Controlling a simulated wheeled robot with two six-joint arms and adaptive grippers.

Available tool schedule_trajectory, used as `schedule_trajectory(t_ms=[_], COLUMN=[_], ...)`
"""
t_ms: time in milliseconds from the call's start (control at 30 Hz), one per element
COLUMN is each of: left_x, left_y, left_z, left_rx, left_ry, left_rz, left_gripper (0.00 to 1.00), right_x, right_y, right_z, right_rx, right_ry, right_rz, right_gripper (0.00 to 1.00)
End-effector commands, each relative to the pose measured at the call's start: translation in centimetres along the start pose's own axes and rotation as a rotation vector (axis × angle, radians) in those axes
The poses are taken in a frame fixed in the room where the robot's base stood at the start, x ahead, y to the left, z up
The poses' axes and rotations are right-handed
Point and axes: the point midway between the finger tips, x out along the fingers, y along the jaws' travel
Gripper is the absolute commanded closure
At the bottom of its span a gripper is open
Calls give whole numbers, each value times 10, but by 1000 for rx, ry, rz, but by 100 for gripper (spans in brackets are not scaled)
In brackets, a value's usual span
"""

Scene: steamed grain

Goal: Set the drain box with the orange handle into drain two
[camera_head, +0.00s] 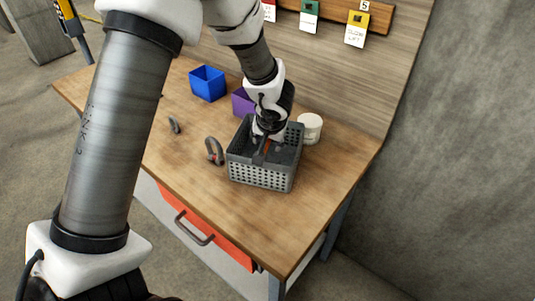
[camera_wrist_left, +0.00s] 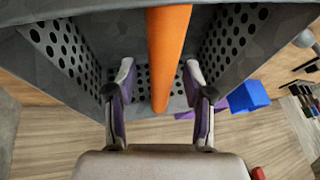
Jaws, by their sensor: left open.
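The drain box (camera_head: 258,174) is a grey perforated basket standing upright on the wooden table. Its orange handle (camera_head: 267,147) shows only as a small piece beneath my left gripper (camera_head: 264,138). In the left wrist view the orange handle (camera_wrist_left: 167,50) runs between the two fingers of my left gripper (camera_wrist_left: 160,84). The fingers are apart, one on each side of the handle, with gaps visible; the handle is not clasped. Perforated walls of the drain box (camera_wrist_left: 72,50) flank the fingers. I cannot identify drain two in either view. My right gripper is not in view.
A white round container (camera_head: 311,128) stands close behind the box at right. A purple bin (camera_head: 241,102) and a blue bin (camera_head: 208,83) stand behind. Dark shackles (camera_head: 214,151) lie left of the box. The table's front right is clear. A wooden wall rises behind.

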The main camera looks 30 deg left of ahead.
Motion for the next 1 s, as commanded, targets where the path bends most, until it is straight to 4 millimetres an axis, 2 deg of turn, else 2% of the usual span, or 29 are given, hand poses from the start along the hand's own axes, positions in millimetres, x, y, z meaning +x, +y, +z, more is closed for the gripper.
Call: schedule_trajectory(t_ms=[600, 733, 767, 1000], left_x=[4, 4, 4, 4], left_y=[1, 1, 1, 1], left_z=[2, 2, 2, 2], left_rx=[0, 0, 0, 0], left_ry=[-1, -1, -1, 0], left_rz=[0, 0, 0, 0], left_gripper=[48, 94, 100, 100], right_x=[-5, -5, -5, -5], right_y=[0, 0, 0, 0], right_z=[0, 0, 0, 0], right_rx=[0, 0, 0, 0], right_ry=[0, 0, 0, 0], right_rz=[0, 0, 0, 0], right_gripper=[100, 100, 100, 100])
